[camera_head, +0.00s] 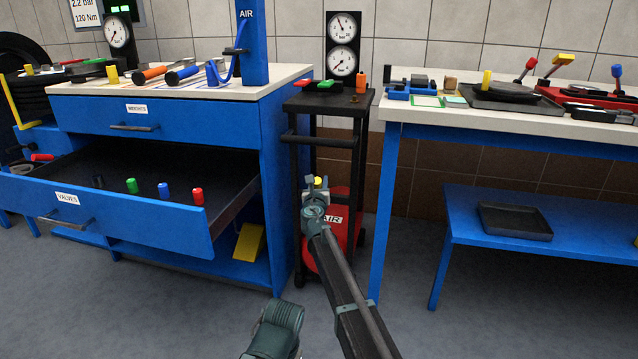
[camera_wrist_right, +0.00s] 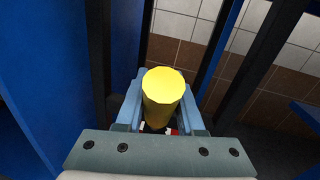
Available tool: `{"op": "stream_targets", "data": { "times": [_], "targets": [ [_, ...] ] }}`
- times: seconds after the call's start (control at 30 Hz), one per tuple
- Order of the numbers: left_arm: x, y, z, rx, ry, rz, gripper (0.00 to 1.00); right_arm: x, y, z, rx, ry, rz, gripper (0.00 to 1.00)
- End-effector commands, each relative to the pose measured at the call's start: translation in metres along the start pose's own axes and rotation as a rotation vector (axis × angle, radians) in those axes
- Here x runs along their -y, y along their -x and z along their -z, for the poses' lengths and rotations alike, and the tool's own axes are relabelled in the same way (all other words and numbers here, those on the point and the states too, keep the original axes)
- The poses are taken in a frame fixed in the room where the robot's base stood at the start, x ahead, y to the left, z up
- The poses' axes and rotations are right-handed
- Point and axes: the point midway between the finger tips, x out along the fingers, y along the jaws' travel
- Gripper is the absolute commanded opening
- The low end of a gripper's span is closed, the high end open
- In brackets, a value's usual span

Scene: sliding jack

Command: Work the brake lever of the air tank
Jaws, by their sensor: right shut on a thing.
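The red air tank (camera_head: 356,235) with a white AIR label stands on the floor under the black cart, between the blue drawer cabinet and the workbench. A yellow knob (camera_head: 318,181), seemingly the end of its brake lever, shows just past my right gripper (camera_head: 314,191). In the right wrist view the yellow knob (camera_wrist_right: 163,97) stands between the blue fingers of my right gripper (camera_wrist_right: 163,106), which is shut on it. The rest of the lever is hidden behind the knob and gripper. My left gripper is not in view.
The black cart (camera_head: 312,140) rises close above my right gripper. The blue cabinet (camera_head: 278,190) stands close on the left, with its VALVES drawer (camera_head: 108,212) pulled out. A bench leg (camera_head: 384,215) is close on the right. Free floor lies in front.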

Motion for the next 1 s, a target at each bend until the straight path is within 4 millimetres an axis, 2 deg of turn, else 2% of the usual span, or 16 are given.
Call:
{"op": "stream_targets", "data": {
  "times": [0.77,1.0],
  "targets": [
    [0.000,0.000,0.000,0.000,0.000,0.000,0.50,0.000,0.000,0.000,0.000,0.000,-0.001,0.00],
    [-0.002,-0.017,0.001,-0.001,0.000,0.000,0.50,0.000,0.004,0.007,0.045,0.010,0.009,0.00]
  ]
}}
